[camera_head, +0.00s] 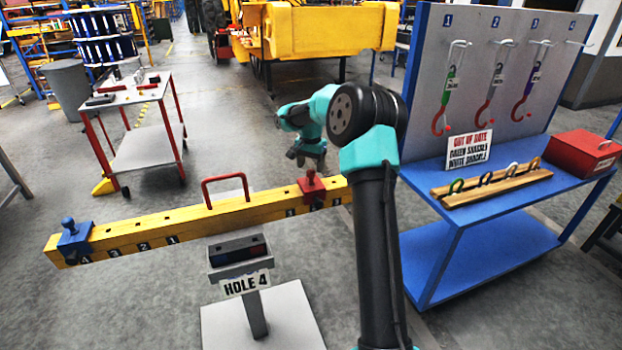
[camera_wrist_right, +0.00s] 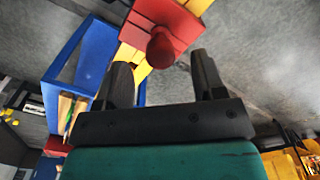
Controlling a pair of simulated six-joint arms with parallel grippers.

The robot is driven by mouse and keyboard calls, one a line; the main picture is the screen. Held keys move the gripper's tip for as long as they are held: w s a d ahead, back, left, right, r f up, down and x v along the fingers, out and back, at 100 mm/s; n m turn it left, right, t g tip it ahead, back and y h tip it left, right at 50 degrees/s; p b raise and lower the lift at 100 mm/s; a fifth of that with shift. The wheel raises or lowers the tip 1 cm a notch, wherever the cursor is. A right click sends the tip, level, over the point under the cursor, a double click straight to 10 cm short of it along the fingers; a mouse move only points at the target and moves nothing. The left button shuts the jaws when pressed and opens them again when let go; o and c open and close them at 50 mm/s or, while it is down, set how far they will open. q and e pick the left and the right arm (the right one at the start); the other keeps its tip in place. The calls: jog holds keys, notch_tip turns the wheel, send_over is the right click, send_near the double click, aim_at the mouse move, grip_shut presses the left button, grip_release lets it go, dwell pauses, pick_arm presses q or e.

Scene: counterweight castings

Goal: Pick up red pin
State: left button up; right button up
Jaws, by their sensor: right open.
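The red pin (camera_head: 311,178) stands upright in a red block (camera_head: 313,194) near the right end of the yellow beam (camera_head: 190,224). The pin's round head (camera_wrist_right: 160,47) also shows in the right wrist view, just beyond the fingertips. My right gripper (camera_head: 308,160) is above and close to the pin. In the right wrist view its two fingers (camera_wrist_right: 163,75) are spread apart with nothing between them. A blue block with a blue pin (camera_head: 71,236) sits near the beam's left end. My left gripper is in neither view.
A stand below the beam carries a "HOLE 4" sign (camera_head: 246,284) and a holder (camera_head: 238,257) with blue and red sections. A red handle (camera_head: 225,190) rises from the beam. A blue bench (camera_head: 500,200) with hooks stands right; a trolley (camera_head: 130,95) stands left.

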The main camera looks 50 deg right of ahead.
aim_at(311, 170)
jog(key=shift+d+f, duration=0.1)
jog(key=shift+f, duration=2.5)
jog(key=c, duration=1)
jog(key=shift+c, duration=0.2)
jog(key=shift+r, duration=0.1)
notch_tip(311, 170, up, 10)
jog(key=shift+f, duration=0.1)
